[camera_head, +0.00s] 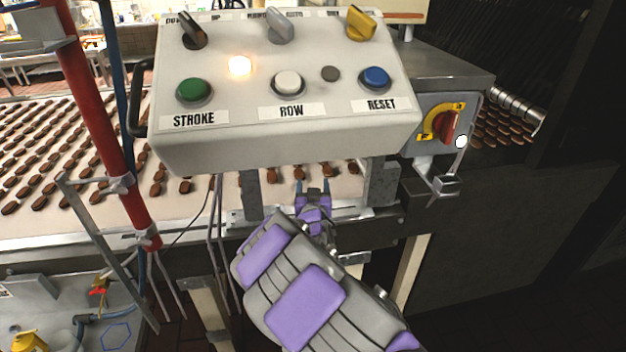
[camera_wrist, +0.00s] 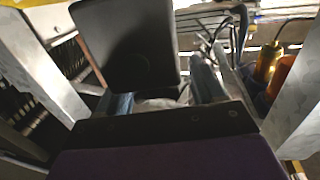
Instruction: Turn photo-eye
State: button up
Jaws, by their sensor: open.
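No part is clearly labelled as the photo-eye. A small silver block (camera_head: 446,184) on a bracket, with a round white disc (camera_head: 461,141) on a rod above it, stands right of the control box; I cannot tell if either is the photo-eye. My gripper (camera_head: 313,187) is low in the middle of the head view, under the control box (camera_head: 285,140), with its two fingers apart and nothing seen between them. It stands left of the bracket and apart from it. In the wrist view my fingers (camera_wrist: 163,97) show below a dark, blurred block (camera_wrist: 125,45) that I cannot identify.
The control box carries labelled buttons and knobs close above my gripper. A red-and-yellow rotary switch (camera_head: 447,124) is at right. Belts with rows of brown biscuits (camera_head: 60,150) lie behind. A red post (camera_head: 95,110) stands at left. Metal supports (camera_head: 382,183) flank my gripper.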

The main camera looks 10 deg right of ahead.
jog(key=shift+d+r, duration=0.1)
jog(key=shift+d, duration=0.3)
jog(key=shift+a, duration=0.55)
jog(key=c, duration=0.6)
jog(key=shift+d, duration=0.4)
jog(key=c, duration=0.5)
jog(key=shift+o, duration=0.2)
jog(key=shift+a+r+n+y+p, duration=0.1)
jog(key=shift+r+n+y+p, duration=0.3)
jog(key=shift+y+p, duration=0.65)
jog(key=shift+a+f+n+y+p, duration=0.2)
jog(key=shift+n+y+p, duration=0.4)
jog(key=shift+p, duration=0.45)
